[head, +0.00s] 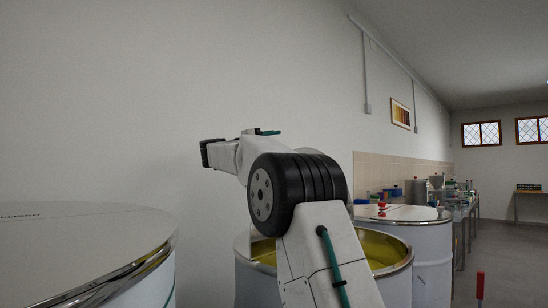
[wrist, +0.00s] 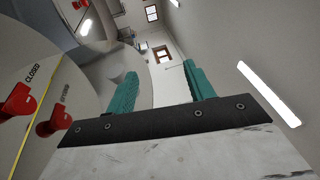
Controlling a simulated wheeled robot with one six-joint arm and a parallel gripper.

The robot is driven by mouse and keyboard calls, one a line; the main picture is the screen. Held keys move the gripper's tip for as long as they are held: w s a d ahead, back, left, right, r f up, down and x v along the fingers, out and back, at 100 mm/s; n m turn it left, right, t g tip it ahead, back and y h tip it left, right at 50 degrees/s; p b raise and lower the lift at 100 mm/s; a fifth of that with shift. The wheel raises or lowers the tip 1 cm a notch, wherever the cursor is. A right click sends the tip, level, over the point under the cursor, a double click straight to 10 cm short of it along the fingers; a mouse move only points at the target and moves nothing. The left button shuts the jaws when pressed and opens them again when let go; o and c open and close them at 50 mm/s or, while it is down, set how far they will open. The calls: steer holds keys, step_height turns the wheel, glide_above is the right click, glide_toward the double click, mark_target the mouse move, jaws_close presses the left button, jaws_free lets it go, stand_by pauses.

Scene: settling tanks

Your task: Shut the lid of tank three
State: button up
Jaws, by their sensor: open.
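An open white tank (head: 398,284) with a metal rim and yellow inside stands in the middle of the head view, partly hidden behind my arm. I cannot read a number on it, so I cannot tell which tank is three. My gripper (wrist: 160,68) shows in the wrist view with its two teal fingers apart and nothing between them. The gripper is apart from these knobs.
A white covered tank (head: 80,245) fills the left foreground. Another covered tank (head: 430,240) with a red fitting stands behind the open one. Benches with equipment (head: 462,200) line the wall. Floor is clear at right, near a red-topped post (head: 480,285).

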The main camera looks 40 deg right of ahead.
step_height(320, 180, down, 7)
steer(key=s+d+g+y, duration=0.1)
steer(key=d+g+y, duration=0.1)
steer(key=shift+x, duration=3.1)
